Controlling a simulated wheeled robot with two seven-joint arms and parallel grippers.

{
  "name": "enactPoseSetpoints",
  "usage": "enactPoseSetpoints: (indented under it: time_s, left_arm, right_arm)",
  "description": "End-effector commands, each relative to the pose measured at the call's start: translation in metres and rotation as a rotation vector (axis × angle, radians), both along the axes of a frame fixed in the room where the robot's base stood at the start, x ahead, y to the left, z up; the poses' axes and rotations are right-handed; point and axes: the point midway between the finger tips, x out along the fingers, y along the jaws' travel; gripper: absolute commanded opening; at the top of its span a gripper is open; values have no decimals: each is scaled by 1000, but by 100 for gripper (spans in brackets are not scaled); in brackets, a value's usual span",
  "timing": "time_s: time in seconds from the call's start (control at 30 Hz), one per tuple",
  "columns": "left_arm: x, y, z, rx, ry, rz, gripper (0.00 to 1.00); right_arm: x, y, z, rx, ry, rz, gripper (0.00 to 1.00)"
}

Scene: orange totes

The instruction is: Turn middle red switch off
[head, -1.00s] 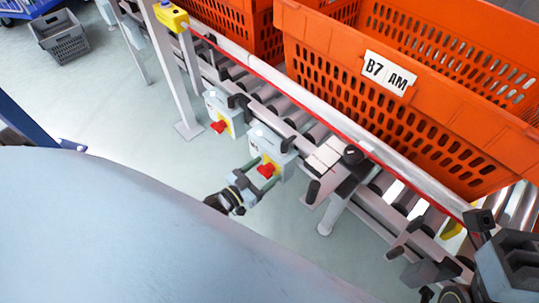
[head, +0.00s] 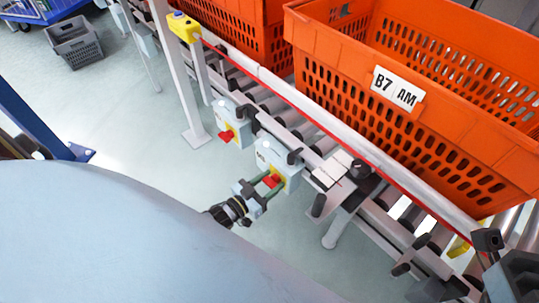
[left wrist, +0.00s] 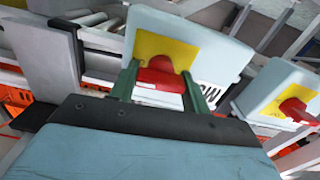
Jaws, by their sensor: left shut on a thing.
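A red switch (head: 272,180) sits on a yellow plate on a light grey box (head: 284,160) fixed to the conveyor's side. My left gripper (head: 266,187) is at it, its green fingers on either side of the red knob. In the left wrist view the red knob (left wrist: 158,76) lies between the two fingers (left wrist: 159,88), shut on it. A second red switch (head: 226,136) on its own box is farther along the conveyor; it also shows in the left wrist view (left wrist: 293,108). Dark parts of my right arm show at the bottom right; its jaws cannot be made out.
A large orange tote (head: 440,125) labelled B7 AM stands on the roller conveyor, with another orange tote (head: 235,30) beyond. A yellow box with a blue button (head: 183,27) tops a post. A grey crate (head: 75,45) is on the floor. Floor left of the switches is clear.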

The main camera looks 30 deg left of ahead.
Motion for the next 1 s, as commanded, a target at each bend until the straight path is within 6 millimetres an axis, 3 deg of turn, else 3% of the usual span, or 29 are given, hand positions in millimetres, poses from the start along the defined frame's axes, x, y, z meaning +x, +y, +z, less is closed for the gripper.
enactPoseSetpoints:
  time_s: [1.0]
  left_arm:
    - [1,2,-1,-861,255,-2,24]
  right_arm:
    - [0,0,0,0,-1,-2,0]
